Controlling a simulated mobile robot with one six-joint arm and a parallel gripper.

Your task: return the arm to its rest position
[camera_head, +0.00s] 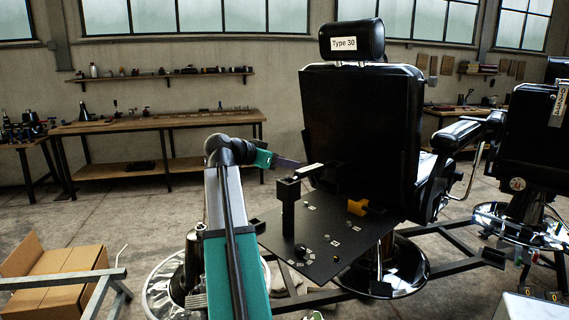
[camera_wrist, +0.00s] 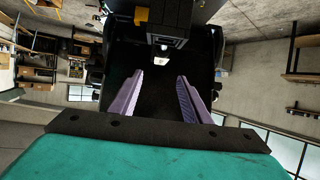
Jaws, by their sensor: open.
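My arm (camera_head: 222,215), grey and teal, rises from the bottom of the head view and bends at a dark joint. My gripper (camera_head: 300,163) points right, toward the black back of the barber chair marked "Type 30" (camera_head: 352,110). In the wrist view my gripper (camera_wrist: 160,78) has its two purple fingers apart, with nothing held between them. The dark chair back (camera_wrist: 158,100) fills the space behind the fingers. In the head view the fingertips are near a black upright bracket (camera_head: 288,205); whether they touch anything is unclear.
A black panel (camera_head: 318,262) with small knobs, labels and an orange part (camera_head: 357,207) stands out behind the chair. A second chair (camera_head: 530,130) is at right. An open cardboard box (camera_head: 62,268) and metal frame (camera_head: 75,279) are lower left. A workbench (camera_head: 165,122) lines the wall.

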